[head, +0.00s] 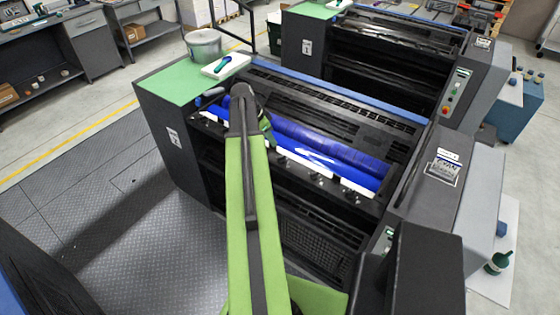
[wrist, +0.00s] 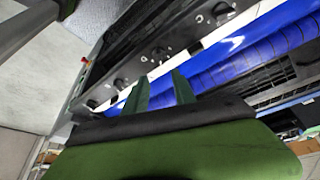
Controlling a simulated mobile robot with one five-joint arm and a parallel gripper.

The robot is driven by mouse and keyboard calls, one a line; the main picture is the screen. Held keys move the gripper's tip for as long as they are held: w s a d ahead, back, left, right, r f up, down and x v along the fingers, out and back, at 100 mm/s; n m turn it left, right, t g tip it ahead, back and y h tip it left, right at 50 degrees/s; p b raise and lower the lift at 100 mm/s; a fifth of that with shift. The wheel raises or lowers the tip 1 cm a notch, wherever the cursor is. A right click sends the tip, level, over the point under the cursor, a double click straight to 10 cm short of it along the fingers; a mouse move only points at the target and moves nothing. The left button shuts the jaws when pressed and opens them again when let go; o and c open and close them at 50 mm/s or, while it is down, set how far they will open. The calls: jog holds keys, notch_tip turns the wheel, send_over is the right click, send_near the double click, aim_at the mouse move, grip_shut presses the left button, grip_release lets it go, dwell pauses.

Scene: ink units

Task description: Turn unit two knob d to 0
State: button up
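The near ink unit (head: 300,135) has a bright blue roller (head: 330,150) and a row of small dark knobs (head: 283,160) along its front ledge. In the wrist view, several black knobs (wrist: 160,52) sit on a dark strip beside a white edge, with the blue roller (wrist: 225,68) next to them. I cannot read the knob letters or scale marks. My gripper (wrist: 159,82) shows two green fingers spread apart with nothing between them. They point toward the knob row, apart from the knobs as far as I can tell. In the head view my arm hides part of the row.
A green top (head: 185,80) on the unit's left end carries a grey tub (head: 204,46) and a white tray (head: 226,65). A second unit (head: 380,50) stands behind. A control panel (head: 444,168) is at right. The plate floor (head: 100,200) at left is clear.

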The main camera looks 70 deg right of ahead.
aim_at(280, 157)
jog(key=b+x, duration=0.9)
jog(key=x, duration=0.3)
jog(key=shift+w+a+f+b, duration=0.1)
jog(key=shift+w+a+b, duration=0.1)
jog(key=shift+b, duration=0.15)
jog(key=shift+s+d+f+b, duration=0.15)
jog(key=shift+d+f+b, duration=0.1)
jog(key=shift+f+b, duration=0.05)
jog(key=shift+r, duration=0.1)
grip_shut()
jog(key=shift+s+a, duration=0.1)
jog(key=shift+a, duration=0.05)
